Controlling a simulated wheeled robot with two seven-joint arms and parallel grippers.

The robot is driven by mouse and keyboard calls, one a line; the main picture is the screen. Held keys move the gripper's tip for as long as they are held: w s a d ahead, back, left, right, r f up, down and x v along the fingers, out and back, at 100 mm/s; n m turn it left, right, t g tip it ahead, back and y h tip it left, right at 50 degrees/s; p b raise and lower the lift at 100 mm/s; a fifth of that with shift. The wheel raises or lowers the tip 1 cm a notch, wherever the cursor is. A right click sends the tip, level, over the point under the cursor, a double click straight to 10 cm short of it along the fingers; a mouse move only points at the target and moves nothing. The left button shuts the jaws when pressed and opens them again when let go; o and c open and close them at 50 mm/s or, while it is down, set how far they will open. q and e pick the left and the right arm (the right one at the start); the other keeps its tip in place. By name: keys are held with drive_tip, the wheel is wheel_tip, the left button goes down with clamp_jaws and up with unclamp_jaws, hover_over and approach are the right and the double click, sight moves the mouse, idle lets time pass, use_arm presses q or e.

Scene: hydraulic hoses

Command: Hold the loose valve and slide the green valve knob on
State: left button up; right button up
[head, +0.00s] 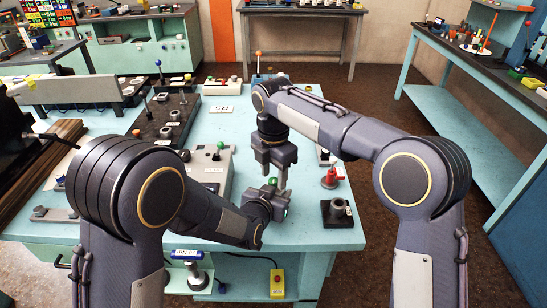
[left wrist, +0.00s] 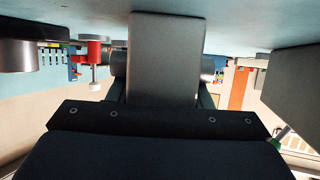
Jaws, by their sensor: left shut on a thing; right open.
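My left gripper (head: 270,203) is shut on the loose valve, low over the front of the light blue table. The valve is mostly hidden by the gripper in the head view. In the left wrist view a grey body, which I take for the valve (left wrist: 163,60), stands between the fingers, with a short cylinder on each side. A small green knob (head: 272,181) shows just above the left gripper; whether it is seated on the valve is not clear. My right gripper (head: 276,176) is open, pointing down right over the green knob, its fingertips close to it.
A grey block with a green-balled lever (head: 220,146) stands left.

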sight(274, 179)
wheel_tip(274, 179, up, 11)
idle(0.3)
wheel_tip(274, 179, down, 12)
drive_tip(key=n, duration=0.9)
idle(0.4)
drive_tip(key=c, duration=1)
